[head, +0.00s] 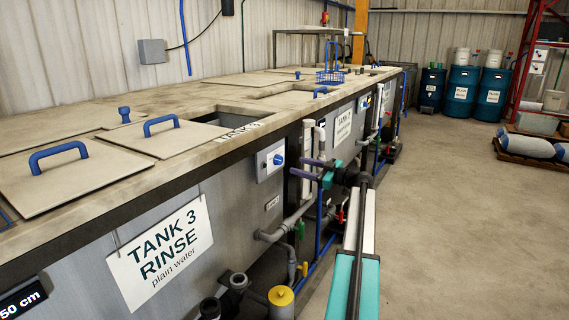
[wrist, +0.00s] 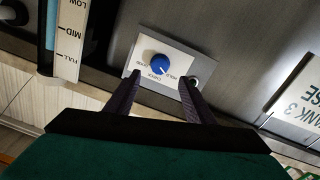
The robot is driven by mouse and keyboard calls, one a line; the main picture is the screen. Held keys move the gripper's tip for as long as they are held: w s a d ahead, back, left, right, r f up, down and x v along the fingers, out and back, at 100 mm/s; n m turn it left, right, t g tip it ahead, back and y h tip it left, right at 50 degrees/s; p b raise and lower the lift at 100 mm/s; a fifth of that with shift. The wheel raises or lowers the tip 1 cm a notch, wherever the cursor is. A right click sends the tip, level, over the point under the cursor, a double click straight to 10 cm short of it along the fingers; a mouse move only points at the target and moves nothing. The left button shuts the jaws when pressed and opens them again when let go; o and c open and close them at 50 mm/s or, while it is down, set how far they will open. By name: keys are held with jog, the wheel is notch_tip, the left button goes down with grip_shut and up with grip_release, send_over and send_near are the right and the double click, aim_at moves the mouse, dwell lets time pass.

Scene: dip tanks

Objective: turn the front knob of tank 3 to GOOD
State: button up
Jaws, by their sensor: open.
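The blue front knob (head: 278,159) sits on a pale control box (head: 268,162) on the tank's front, right of the TANK 3 RINSE sign (head: 160,250). In the wrist view the knob (wrist: 158,64) is on a white plate (wrist: 150,79) with small words around it; CHECK and HOLD are partly readable, the left word is too small to be sure of. A pale mark on the knob appears to point toward the lower right. My gripper (head: 296,167) is open and empty in front of the box. In the wrist view its fingertips (wrist: 160,76) straddle the knob's picture, apparently not touching it.
A level gauge (wrist: 68,38) marked LOW, MID and FULL stands beside the box. Grey pipes (head: 285,230) and a yellow-capped fitting (head: 281,296) lie below. Tank lids with blue handles (head: 58,155) are on top.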

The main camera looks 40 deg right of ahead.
aim_at(281, 161)
jog(key=shift+x, duration=4)
jog(key=shift+c, duration=0.3)
jog(key=c, duration=1)
